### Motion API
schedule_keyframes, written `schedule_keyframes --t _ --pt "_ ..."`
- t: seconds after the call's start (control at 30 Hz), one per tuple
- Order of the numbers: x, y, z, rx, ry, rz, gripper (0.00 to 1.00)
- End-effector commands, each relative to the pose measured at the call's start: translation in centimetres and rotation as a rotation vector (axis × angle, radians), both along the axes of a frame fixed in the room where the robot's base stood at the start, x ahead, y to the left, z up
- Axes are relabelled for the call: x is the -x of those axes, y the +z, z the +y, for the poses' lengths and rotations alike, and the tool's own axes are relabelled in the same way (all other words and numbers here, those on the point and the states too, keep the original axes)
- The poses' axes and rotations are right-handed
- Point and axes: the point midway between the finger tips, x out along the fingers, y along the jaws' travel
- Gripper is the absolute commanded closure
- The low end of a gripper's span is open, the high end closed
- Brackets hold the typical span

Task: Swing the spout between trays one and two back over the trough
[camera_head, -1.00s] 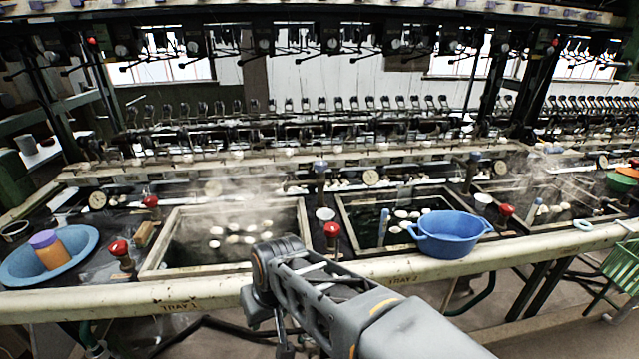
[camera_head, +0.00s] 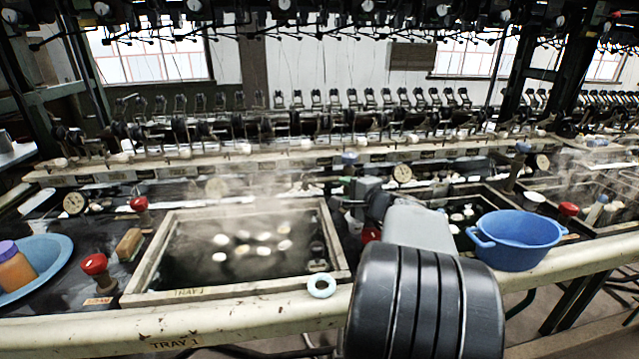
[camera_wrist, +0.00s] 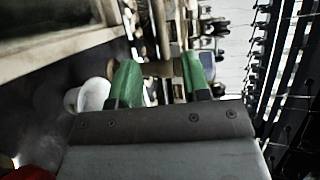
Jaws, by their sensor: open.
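My gripper (camera_head: 347,183) reaches in between tray one (camera_head: 135,285) and tray two, by the blue-capped post (camera_head: 350,158) of the spout there. In the wrist view its two green fingers (camera_wrist: 160,78) are apart. A brownish bar (camera_wrist: 160,68) shows between and beyond the fingertips; I cannot tell if it is the spout, or if anything touches it. The spout's arm is mostly hidden by my gripper. Tray one holds steaming water with several pale cocoons (camera_head: 252,243). Tray two (camera_head: 490,190) is partly hidden by my arm.
A blue basin (camera_head: 515,240) stands on the front edge by tray two. A pale ring (camera_head: 321,285) lies on the front of tray one. Red knobs (camera_head: 94,264) stand left of tray one; another (camera_head: 370,234) is half hidden by my arm. A white cup (camera_wrist: 88,96) is beside the left finger.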

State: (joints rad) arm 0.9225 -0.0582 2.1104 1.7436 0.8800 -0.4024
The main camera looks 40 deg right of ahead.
Motion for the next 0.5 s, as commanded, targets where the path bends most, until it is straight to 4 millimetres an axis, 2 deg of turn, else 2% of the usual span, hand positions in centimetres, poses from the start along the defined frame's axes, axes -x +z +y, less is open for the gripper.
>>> schedule_keyframes --t 0.5 --pt "-8.9 -1.7 -0.9 -0.001 -0.009 0.003 0.57"
